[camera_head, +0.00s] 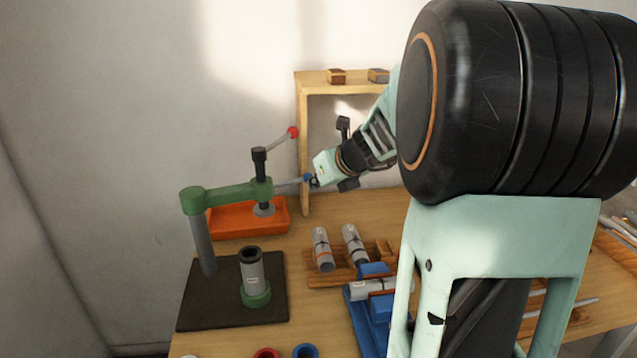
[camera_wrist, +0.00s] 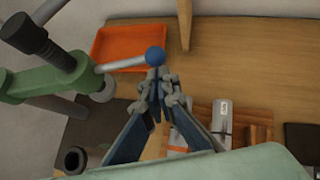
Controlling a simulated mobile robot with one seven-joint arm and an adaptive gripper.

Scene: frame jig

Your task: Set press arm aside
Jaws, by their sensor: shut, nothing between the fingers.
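The green press arm (camera_head: 228,193) sits on top of a grey post (camera_head: 203,246) and reaches out to the right, over a grey cylinder in a green holder (camera_head: 254,280) on the dark base plate. A black spindle (camera_head: 260,170) passes through its end. One rod ends in a red knob (camera_head: 292,132), another in a blue knob (camera_head: 309,180). The wrist view shows the green arm (camera_wrist: 42,83) at left and the blue knob (camera_wrist: 155,56) just beyond my fingertips. My gripper (camera_wrist: 159,83) is shut and empty; whether it touches the knob cannot be told.
An orange tray (camera_head: 238,220) lies behind the press. A wooden frame (camera_head: 304,150) with small blocks on top stands at the back. Grey cylinders (camera_head: 322,250) lie on a wooden rack, beside a blue fixture (camera_head: 372,310). My arm hides much of the right side.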

